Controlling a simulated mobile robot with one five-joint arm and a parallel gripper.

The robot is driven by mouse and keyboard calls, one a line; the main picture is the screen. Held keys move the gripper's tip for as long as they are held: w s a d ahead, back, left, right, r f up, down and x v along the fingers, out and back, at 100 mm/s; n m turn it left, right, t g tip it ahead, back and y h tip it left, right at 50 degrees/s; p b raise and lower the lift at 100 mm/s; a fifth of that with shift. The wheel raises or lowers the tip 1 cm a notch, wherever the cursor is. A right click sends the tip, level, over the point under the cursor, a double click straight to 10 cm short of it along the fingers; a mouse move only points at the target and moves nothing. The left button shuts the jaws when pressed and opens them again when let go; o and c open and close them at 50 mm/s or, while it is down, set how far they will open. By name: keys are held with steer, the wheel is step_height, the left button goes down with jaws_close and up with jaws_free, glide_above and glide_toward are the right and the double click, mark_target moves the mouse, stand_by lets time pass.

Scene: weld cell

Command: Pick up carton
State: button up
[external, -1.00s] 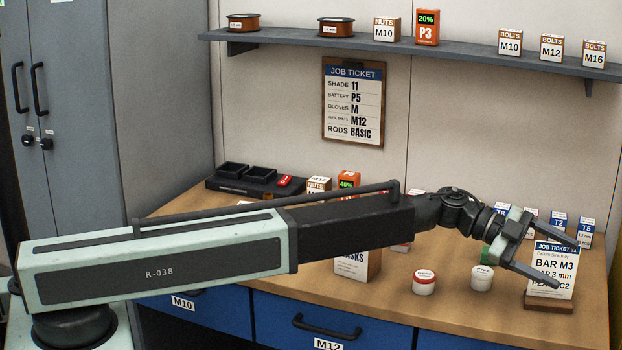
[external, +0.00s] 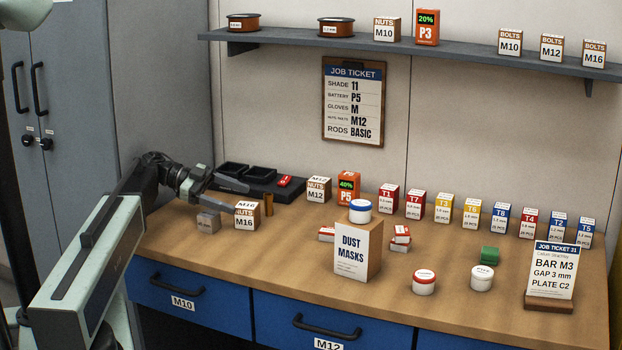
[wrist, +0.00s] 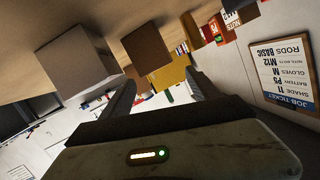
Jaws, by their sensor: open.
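My gripper (external: 222,195) is open and empty at the left end of the bench, pointing right. Nothing is between the fingertips. Other cartons stand further right: NUTS M12 (external: 318,189) and the larger DUST MASKS carton (external: 351,256). Which one the task means cannot be told.
An orange P5 box (external: 348,187) and a row of small T boxes (external: 443,207) stand along the back. The front middle of the bench (external: 290,258) is clear.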

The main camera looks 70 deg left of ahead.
mark_target(258, 213)
steer(key=shift+a+n+g+y+p, duration=0.15)
steer(key=shift+n+g+y+p, duration=0.2)
steer(key=shift+n, duration=0.45)
steer(key=shift+s+a+f+n, duration=0.1)
steer(key=shift+a+f+n, duration=0.15)
steer(key=shift+n, duration=0.25)
steer(key=shift+f+n+g+y, duration=0.25)
steer(key=shift+f+n+y, duration=0.05)
steer(key=shift+f+y, duration=0.05)
steer(key=b+x, duration=0.1)
steer(key=x, duration=0.1)
steer(key=shift+d+f, duration=0.2)
steer(key=b+x, duration=0.1)
steer(key=x, duration=0.4)
steer(key=shift+w+d+r+b, duration=0.1)
steer(key=shift+w+d+b, duration=0.15)
steer(key=shift+b, duration=0.1)
steer(key=shift+r, duration=0.1)
steer(key=shift+a, duration=0.1)
jaws_close()
